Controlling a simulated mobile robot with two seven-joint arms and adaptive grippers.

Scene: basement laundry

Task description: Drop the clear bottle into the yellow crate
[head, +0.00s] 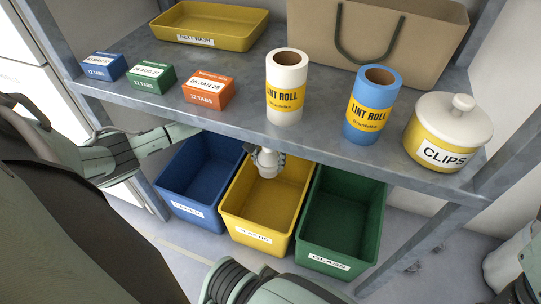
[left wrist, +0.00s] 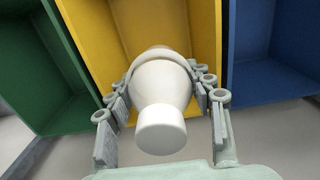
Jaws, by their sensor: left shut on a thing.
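My left gripper (head: 272,158) is under the shelf's front edge, over the yellow crate (head: 229,225) labelled PLASTIC. In the left wrist view the fingers of this gripper (left wrist: 163,92) are closed around a pale bottle (left wrist: 160,82) with a white cap (left wrist: 161,130). The cap end faces the wrist camera. The bottle (head: 266,157) shows only in small part in the head view, and its far end is hidden. The yellow crate (left wrist: 202,25) lies behind the bottle in the wrist view. My right gripper is not in view.
A blue crate (head: 178,201) stands left of the yellow one and a green crate (head: 318,255) right of it. The metal shelf (head: 240,122) above holds three small boxes, two lint rolls, a clips jar (head: 445,135), a yellow tray (head: 208,40) and a bag (head: 385,40).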

